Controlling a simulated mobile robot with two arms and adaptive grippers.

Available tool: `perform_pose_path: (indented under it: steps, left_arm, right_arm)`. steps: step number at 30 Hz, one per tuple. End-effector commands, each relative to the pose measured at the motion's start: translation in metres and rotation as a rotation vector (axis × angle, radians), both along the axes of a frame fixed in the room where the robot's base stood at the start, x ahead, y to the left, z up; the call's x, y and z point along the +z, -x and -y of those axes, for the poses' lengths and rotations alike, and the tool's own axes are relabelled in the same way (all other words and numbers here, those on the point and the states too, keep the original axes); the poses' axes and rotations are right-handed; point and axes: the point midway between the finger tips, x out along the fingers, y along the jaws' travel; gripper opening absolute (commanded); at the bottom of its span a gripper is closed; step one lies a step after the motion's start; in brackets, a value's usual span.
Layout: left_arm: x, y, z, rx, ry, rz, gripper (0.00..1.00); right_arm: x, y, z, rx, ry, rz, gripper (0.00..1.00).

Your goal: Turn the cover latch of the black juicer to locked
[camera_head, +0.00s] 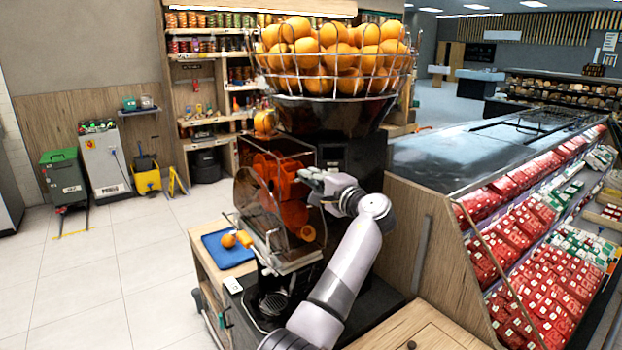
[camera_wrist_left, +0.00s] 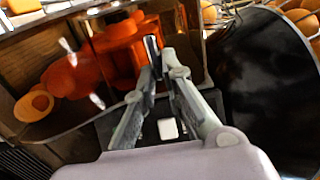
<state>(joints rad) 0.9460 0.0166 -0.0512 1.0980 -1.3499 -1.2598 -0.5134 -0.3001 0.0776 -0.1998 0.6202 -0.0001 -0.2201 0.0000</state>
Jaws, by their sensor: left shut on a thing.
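The black juicer (camera_head: 362,155) stands in the middle of the head view, with orange squeezing parts (camera_head: 285,180) behind a clear front cover (camera_head: 262,210). My left gripper (camera_head: 308,180) is at the right side of this cover, near its upper part. In the left wrist view, the fingers of my left gripper (camera_wrist_left: 157,72) close in on a small dark upright piece, which looks like the cover latch (camera_wrist_left: 151,46). In the head view the gripper hides the latch, and its exact angle cannot be told. My right gripper is out of view.
A wire basket of oranges (camera_head: 335,60) tops the juicer. A blue tray (camera_head: 228,256) with an orange lies on the counter at left. A chilled display of red packs (camera_head: 510,225) stands close at right. The tiled floor at left is open.

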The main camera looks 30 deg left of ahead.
Motion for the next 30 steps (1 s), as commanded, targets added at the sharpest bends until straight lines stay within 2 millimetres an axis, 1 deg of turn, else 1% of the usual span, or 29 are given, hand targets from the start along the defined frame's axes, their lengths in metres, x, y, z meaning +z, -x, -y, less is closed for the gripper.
perform_pose_path:
  steps: [3,4,12,18,23,26,30]
  left_arm:
    - [-0.001,-0.001,0.001,-0.002,0.002,-0.001,0.00]
    - [-0.001,0.000,0.001,-0.002,0.002,-0.001,0.11]
    - [-0.001,0.000,0.000,-0.001,0.002,0.000,0.29]
    - [-0.001,0.000,0.000,0.000,0.001,0.001,0.30]
    - [-0.001,0.001,0.004,-0.001,0.001,0.001,0.30]
    - [-0.001,0.005,0.014,-0.003,0.002,0.001,0.30]
    - [-0.002,0.015,0.040,-0.004,0.002,0.000,0.30]
  right_arm:
    - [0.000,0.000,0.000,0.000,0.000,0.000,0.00]
    - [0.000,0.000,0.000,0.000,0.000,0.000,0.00]
    - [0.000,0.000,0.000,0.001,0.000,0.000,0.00]
    - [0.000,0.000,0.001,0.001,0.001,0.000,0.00]
    - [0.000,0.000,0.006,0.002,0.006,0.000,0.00]
    - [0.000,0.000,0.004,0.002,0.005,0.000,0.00]
    - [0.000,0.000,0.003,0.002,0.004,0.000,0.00]
